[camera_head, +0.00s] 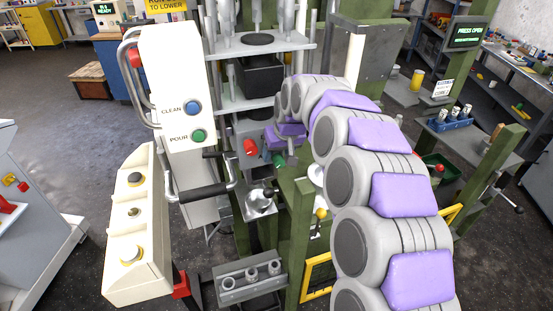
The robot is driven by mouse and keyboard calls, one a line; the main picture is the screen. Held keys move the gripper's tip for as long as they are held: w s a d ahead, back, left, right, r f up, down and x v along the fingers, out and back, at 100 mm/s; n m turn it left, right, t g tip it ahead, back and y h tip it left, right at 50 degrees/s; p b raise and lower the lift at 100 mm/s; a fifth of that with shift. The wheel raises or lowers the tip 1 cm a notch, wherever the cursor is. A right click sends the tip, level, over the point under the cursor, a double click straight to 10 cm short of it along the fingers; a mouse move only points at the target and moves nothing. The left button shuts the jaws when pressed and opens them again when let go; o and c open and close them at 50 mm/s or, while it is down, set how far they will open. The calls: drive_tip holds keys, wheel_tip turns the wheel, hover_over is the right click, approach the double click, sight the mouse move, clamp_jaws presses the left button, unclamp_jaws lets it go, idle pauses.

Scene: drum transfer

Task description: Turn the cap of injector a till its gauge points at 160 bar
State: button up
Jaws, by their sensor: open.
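My grey and purple arm rises from the bottom right and bends down at the machine in the middle. My gripper (284,148) is at its far end, small and partly hidden by the arm's own links; it is open, and I see nothing held. A red cap-like part (250,147) is just left of it, and a small green part (278,160) is just below. I cannot tell whether either belongs to injector a. I cannot make out a gauge face or a bar reading.
A white control panel (165,75) with blue CLEAN and green POUR buttons stands left of the machine. A grey block (250,279) with round fittings is below. Green posts (302,235) stand close by the arm. A blue rack (450,124) of white-topped items is at right.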

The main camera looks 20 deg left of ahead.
drive_tip(key=shift+x, duration=0.75)
drive_tip(key=shift+d+f, duration=0.1)
drive_tip(key=shift+f, duration=0.15)
drive_tip(key=shift+w+d+f, duration=0.1)
drive_tip(key=shift+w+d, duration=0.05)
drive_tip(key=shift+d, duration=0.35)
drive_tip(key=shift+a, duration=0.2)
drive_tip(key=shift+a+f, duration=0.15)
drive_tip(key=shift+a, duration=0.3)
drive_tip(key=c, duration=0.5)
drive_tip(key=shift+d, duration=0.25)
drive_tip(key=shift+c, duration=2.7)
